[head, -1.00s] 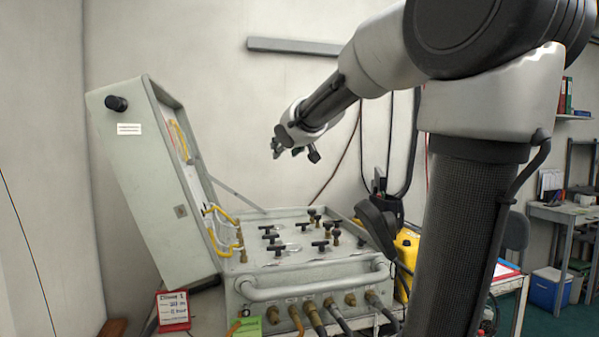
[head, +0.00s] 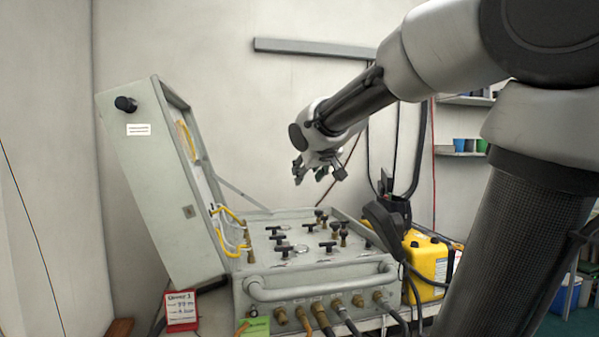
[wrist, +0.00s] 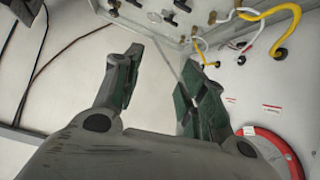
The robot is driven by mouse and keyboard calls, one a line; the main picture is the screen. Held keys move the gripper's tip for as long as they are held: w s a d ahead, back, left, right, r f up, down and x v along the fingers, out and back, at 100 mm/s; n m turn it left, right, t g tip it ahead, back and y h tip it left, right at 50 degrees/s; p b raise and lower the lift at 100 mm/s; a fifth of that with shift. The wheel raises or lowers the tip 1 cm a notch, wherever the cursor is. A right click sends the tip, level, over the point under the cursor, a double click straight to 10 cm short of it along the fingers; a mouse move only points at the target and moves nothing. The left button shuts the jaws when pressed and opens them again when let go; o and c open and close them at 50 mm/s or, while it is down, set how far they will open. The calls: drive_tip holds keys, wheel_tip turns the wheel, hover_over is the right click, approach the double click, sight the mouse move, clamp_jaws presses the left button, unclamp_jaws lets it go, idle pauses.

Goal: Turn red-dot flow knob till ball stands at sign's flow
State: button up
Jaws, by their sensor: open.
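The grey air panel case (head: 320,283) stands open, with several black T-shaped knobs (head: 328,246) on its top face. I cannot tell which knob bears a red dot, and no flow ball can be made out. A red-bordered sign (head: 181,309) with handwriting hangs at the case's lower left; its text is too small to read surely. My gripper (head: 318,172) is open and empty in the air above the panel, apart from the knobs. In the wrist view my gripper's fingers (wrist: 155,88) are spread, with some knobs (wrist: 170,18) at the top edge.
The raised lid (head: 165,190) stands at the left of the panel. Yellow hoses (head: 229,232) loop between lid and panel. Brass fittings and hoses (head: 320,310) line the front below a handle bar. A yellow container (head: 428,265) stands at the right. A red ring (wrist: 275,145) shows in the wrist view.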

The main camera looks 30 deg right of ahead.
sight(198, 163)
drive_tip(key=w+d+f+g, duration=0.2)
drive_tip(key=w+d+f, duration=0.4)
drive_tip(key=w+f, duration=0.15)
drive_tip(key=w+d+n+t+y, duration=0.25)
drive_tip(key=w+n+t, duration=0.2)
drive_tip(key=w, duration=2.15)
drive_tip(key=w+a+r+n+y, duration=0.2)
drive_tip(key=w+a+n+y, duration=0.25)
drive_tip(key=a+y, duration=0.4)
drive_tip(key=s+a+r+n+g+y, duration=0.3)
drive_tip(key=s+a+g+y, duration=0.1)
drive_tip(key=s+a, duration=0.15)
drive_tip(key=s+a+r+n+g+y, duration=0.4)
drive_tip(key=s+a+g+y, duration=0.1)
drive_tip(key=a, duration=0.2)
drive_tip(key=x, duration=0.8)
drive_tip(key=shift+f+m+t, duration=0.3)
drive_tip(key=shift+t, duration=0.05)
